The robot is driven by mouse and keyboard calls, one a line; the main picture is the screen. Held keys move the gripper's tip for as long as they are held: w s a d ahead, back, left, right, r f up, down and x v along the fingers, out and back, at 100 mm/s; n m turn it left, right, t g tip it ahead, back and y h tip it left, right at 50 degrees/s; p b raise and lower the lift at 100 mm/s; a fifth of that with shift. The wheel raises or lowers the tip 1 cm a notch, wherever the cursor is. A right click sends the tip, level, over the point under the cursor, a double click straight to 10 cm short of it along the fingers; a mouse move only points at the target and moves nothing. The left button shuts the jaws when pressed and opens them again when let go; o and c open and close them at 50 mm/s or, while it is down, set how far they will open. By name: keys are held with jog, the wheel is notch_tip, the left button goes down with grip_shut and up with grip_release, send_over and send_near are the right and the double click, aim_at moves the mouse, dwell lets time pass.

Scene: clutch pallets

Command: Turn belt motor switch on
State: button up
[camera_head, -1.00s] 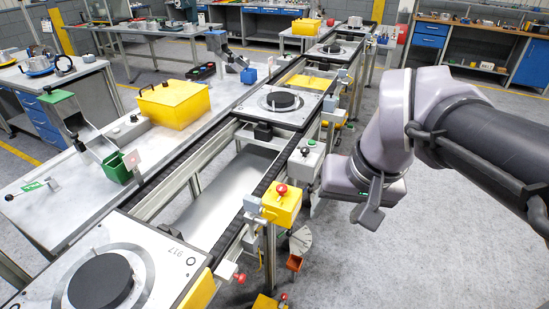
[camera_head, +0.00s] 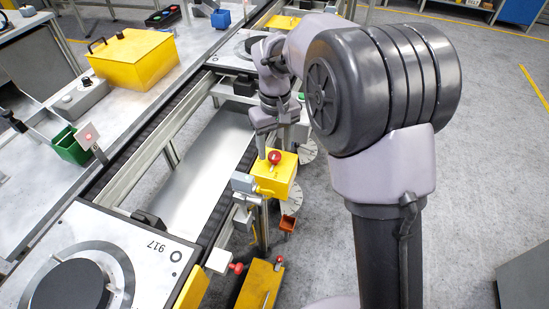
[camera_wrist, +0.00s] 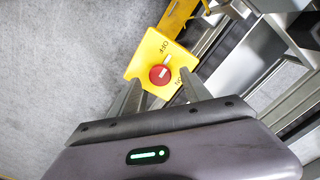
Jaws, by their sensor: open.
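The belt motor switch is a yellow box (camera_head: 283,180) with a red knob (camera_head: 274,157) on top, on a post beside the conveyor. In the wrist view the yellow box (camera_wrist: 147,52) shows OFF and ON markings, and the red knob (camera_wrist: 160,73) has a white mark that seems to point towards OFF. My gripper (camera_head: 273,146) is open, pointing down just above the knob. In the wrist view its two fingers stand apart on either side of the knob; I cannot tell whether they touch it.
The conveyor rail (camera_head: 232,190) runs close along the left of the switch. A pallet marked 917 (camera_head: 150,262) sits on it in front. A lower yellow box (camera_head: 260,287) and an orange holder (camera_head: 288,223) are below the switch.

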aim_at(275, 159)
notch_tip(275, 159, down, 2)
jog(key=shift+w+f, duration=0.1)
jog(key=shift+f, duration=0.15)
grip_shut()
